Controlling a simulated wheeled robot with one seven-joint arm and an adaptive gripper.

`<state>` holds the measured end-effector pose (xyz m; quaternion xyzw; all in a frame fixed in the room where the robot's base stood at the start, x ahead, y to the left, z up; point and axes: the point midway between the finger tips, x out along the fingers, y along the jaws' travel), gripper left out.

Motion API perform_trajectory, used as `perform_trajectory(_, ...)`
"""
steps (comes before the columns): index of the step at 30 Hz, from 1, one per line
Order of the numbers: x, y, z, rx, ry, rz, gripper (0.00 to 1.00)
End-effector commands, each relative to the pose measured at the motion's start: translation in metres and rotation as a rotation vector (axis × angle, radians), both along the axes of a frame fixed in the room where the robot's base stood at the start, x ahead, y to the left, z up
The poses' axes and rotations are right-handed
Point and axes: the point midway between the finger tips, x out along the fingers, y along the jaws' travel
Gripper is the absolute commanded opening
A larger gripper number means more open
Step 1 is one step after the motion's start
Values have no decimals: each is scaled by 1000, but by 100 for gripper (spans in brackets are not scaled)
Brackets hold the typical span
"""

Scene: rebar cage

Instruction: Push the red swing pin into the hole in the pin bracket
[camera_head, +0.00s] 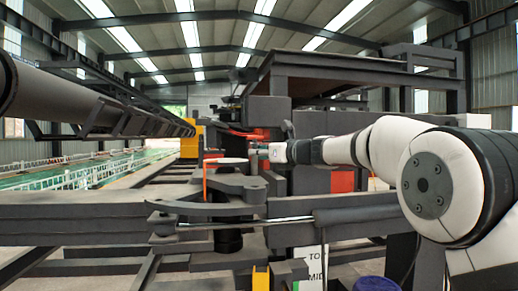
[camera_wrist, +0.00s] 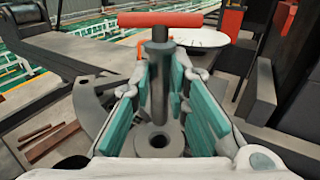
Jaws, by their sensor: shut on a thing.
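The red swing pin shows in the wrist view as a red crossbar (camera_wrist: 172,19) on a dark upright shaft (camera_wrist: 160,78). My gripper (camera_wrist: 163,82) is shut on it, with the shaft between the teal pads. Below the pads is a grey round boss with a dark hole, the pin bracket (camera_wrist: 143,146). The shaft's lower end is close to this boss, but I cannot tell whether it is in the hole. In the head view my gripper (camera_head: 270,152) is small and partly unclear, beyond the grey swing-arm parts.
A white disc (camera_wrist: 200,38) lies beyond the pin, with an orange-red post (camera_wrist: 134,70) to its left. Dark grey blocks (camera_wrist: 295,110) stand close on the right. In the head view, a horizontal grey beam (camera_head: 70,212) crosses the foreground.

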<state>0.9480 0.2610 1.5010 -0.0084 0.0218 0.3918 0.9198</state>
Motion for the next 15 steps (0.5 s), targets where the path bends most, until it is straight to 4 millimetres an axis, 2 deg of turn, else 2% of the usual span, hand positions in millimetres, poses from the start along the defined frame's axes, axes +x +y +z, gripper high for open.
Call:
perform_trajectory(9,0,0,-20,2,-3,1,0)
perform_trajectory(15,-1,0,-23,2,-3,1,0)
